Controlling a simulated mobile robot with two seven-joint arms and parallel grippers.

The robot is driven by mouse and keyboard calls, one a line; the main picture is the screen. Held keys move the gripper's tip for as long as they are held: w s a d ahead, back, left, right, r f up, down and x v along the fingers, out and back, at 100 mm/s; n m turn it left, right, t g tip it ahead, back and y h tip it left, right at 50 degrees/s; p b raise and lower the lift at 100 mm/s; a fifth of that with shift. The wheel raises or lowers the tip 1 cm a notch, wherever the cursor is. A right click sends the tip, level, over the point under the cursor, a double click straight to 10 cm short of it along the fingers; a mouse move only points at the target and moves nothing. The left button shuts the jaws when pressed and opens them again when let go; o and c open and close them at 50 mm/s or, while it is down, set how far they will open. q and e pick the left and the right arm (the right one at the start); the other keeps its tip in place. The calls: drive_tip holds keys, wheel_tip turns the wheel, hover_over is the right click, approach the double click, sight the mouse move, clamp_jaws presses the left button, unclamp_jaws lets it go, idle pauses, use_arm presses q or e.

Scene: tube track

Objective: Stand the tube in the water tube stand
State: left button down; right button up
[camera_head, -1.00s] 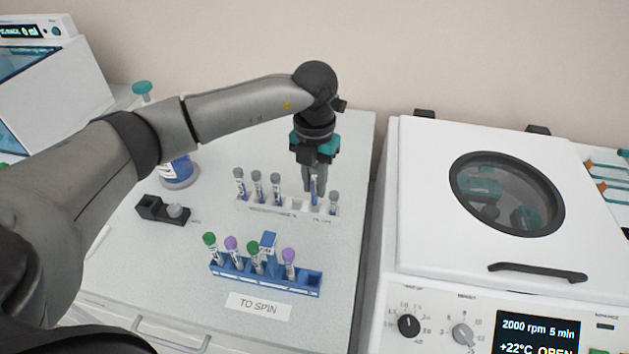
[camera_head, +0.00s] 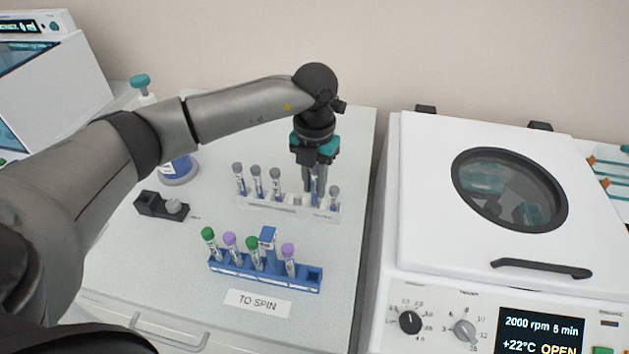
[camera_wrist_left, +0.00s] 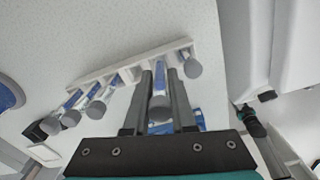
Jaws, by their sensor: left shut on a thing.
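My left gripper (camera_head: 314,187) is shut on a grey-capped tube (camera_wrist_left: 160,107) and holds it upright at the white rack (camera_head: 270,207), between the rack's other tubes. In the left wrist view the cap shows between the two fingers, with the white rack (camera_wrist_left: 127,66) just beyond. The tube's lower end is hidden, so I cannot tell whether it sits in a hole. Three grey-capped tubes (camera_head: 257,181) stand to the left in this rack and one (camera_head: 333,197) stands close on the right. The rack's small labels are unreadable. My right gripper is not in view.
A blue rack (camera_head: 233,268) with green- and purple-capped tubes stands in front, behind a "TO SPIN" label (camera_head: 257,304). A black holder (camera_head: 150,205) with a grey-topped piece is at left. The centrifuge (camera_head: 420,240), lid closed, is at right.

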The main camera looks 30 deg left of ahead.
use_arm(q)
drive_tip(key=shift+f, duration=0.1)
idle(0.3)
drive_tip(key=shift+f+b, duration=0.45)
drive_tip(key=shift+f, duration=0.05)
drive_tip(key=c, duration=0.7)
unclamp_jaws()
drive_tip(key=shift+o, duration=0.2)
wheel_tip(320, 180, up, 15)
drive_tip(key=shift+r+p, duration=0.15)
drive_tip(key=shift+p, duration=0.15)
